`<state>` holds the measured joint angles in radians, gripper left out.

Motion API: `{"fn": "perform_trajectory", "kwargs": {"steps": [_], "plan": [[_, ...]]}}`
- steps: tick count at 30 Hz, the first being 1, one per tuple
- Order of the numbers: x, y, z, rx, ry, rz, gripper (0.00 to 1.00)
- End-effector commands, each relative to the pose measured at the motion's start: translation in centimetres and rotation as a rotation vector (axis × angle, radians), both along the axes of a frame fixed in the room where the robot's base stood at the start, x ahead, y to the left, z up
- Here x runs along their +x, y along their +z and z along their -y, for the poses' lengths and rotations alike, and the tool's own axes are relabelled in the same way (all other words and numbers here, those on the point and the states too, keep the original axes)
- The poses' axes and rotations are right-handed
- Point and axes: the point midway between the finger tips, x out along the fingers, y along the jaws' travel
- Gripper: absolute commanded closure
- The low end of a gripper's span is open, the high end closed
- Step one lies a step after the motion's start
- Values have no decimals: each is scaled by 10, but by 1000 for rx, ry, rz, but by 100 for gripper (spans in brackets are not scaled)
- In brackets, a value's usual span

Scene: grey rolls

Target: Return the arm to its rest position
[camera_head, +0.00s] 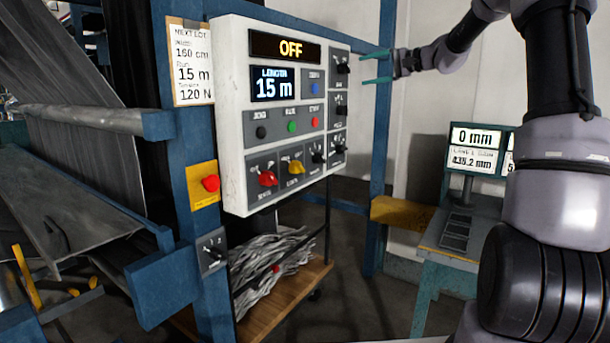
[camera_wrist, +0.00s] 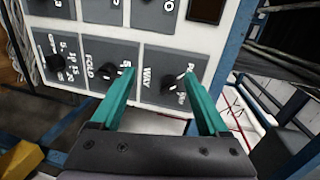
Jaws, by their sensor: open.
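My gripper (camera_head: 378,68) is at the right side of the control panel (camera_head: 230,110) in the head view, with its teal fingers apart and nothing between them. In the wrist view my gripper (camera_wrist: 160,92) shows its two open fingers pointing at the panel face, around a black knob (camera_wrist: 173,83) on a grey plate. I cannot tell whether the fingers touch the panel. My arm (camera_head: 555,150) reaches in from the right side of the head view.
The panel hangs on a blue frame (camera_head: 382,150); its display (camera_head: 290,48) reads OFF and the length display (camera_head: 274,84) 15 m. A red button (camera_head: 210,183) sits left. A bench with readout screens (camera_head: 478,148) stands right. A cart (camera_head: 285,300) of grey scraps is below.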

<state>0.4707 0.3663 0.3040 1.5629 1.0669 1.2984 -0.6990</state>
Motion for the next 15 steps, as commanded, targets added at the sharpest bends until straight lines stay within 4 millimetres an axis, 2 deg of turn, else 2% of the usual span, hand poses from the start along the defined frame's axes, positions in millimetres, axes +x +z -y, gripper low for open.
{"fn": "perform_trajectory", "kwargs": {"steps": [1,3,6,11,15], "plan": [[-26,1,-20,-74,18,-21,22],[-62,-6,-38,-180,31,-62,22],[-115,-18,-55,-327,37,-110,22],[-200,-38,-60,-543,17,-159,22],[-272,-58,-50,-709,-23,-173,22]]}}
